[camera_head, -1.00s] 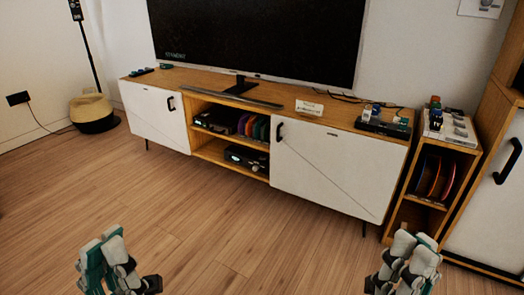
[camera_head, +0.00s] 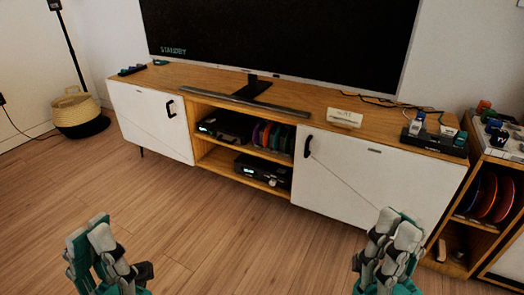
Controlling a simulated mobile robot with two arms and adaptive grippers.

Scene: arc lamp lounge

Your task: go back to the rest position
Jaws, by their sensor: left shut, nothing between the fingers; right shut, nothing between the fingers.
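My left gripper (camera_head: 108,262) is at the lower left of the head view, shut and empty, above the wooden floor. My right gripper (camera_head: 388,255) is at the lower right, also shut and empty. It stands in front of the lower right part of the TV cabinet in the picture. Neither gripper holds anything. Parts of both grippers run out of the bottom of the view.
A TV cabinet (camera_head: 375,178) with white doors and an open middle shelf stands ahead, with a large TV (camera_head: 280,38) on it. A basket (camera_head: 78,112) stands on the left. A small shelf with spools (camera_head: 486,195) is at the right. The wooden floor (camera_head: 225,235) between is clear.

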